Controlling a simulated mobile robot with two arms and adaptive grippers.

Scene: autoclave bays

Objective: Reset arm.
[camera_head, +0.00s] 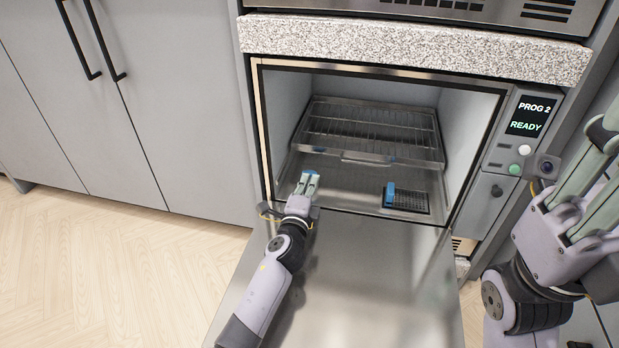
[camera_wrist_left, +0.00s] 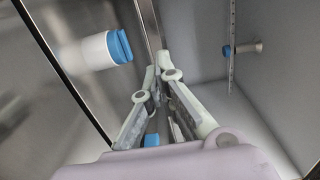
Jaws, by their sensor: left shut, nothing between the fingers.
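My left gripper (camera_head: 309,174) reaches over the lowered autoclave door (camera_head: 350,270) to the front of the open chamber. It is shut, with nothing between its fingers; the fingers (camera_wrist_left: 160,75) also show in the left wrist view. Blue shows at its fingertips in the head view; I cannot tell what it belongs to. In the left wrist view a white cylinder with a blue end (camera_wrist_left: 105,48) lies left of the fingers, apart from them. My right gripper (camera_head: 595,175) is large at the right edge, its tips cut off, so its opening is unclear.
A wire rack (camera_head: 370,130) sits inside the chamber. A blue piece (camera_head: 389,193) stands by a dark grid (camera_head: 410,201) on the chamber floor. The control panel (camera_head: 525,125) reads PROG 2, READY. Grey cabinets (camera_head: 150,110) stand left; the wood floor (camera_head: 130,260) is clear.

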